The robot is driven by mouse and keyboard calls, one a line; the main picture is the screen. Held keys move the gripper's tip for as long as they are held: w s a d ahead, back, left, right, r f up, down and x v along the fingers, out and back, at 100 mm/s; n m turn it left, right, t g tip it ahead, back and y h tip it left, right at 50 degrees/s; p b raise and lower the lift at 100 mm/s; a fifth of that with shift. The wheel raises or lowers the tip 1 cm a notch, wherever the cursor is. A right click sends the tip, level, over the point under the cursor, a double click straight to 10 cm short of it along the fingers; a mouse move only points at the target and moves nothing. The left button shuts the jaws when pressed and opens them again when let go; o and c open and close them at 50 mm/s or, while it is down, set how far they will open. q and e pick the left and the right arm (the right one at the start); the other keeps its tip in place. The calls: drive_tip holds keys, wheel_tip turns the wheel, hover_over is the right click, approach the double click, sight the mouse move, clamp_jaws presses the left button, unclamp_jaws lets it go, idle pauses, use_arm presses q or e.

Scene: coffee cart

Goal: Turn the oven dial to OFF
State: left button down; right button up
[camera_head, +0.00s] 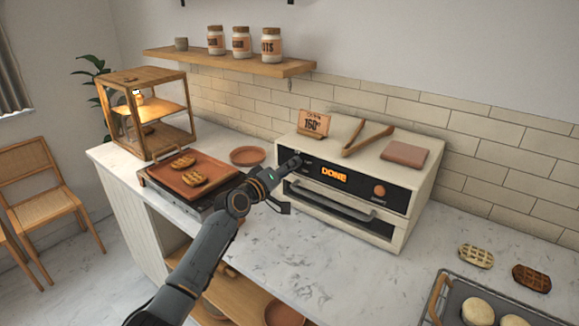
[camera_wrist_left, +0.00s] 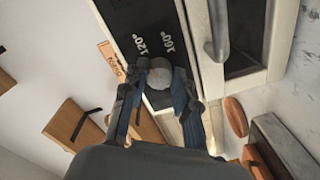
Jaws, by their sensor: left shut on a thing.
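The cream oven (camera_head: 410,205) stands on the counter, its black front panel showing the word DONE in orange. My left gripper (camera_head: 290,166) is at the left end of that panel and covers most of the oven dial in the head view. In the left wrist view, the grey round dial (camera_wrist_left: 159,66) sits between the two fingers of my left gripper (camera_wrist_left: 158,85), which are shut on it. The labels 120° and 160° show on the panel beside the dial. Which mark the dial points to cannot be told. My right gripper is not in view.
An oven handle (camera_head: 335,202) runs below the panel, and an orange round button (camera_head: 379,190) is at its right.

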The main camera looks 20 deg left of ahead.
use_arm(q)
drive_tip(key=shift+r+n+h+p, duration=0.15)
drive_tip(key=shift+n+p, duration=1.1)
drive_tip(key=shift+n, duration=2.1)
drive_tip(key=shift+n+h+p, duration=0.25)
drive_tip(key=shift+n+p, duration=1)
drive_tip(key=shift+n, duration=2.1)
drive_tip(key=c, duration=1)
unclamp_jaws()
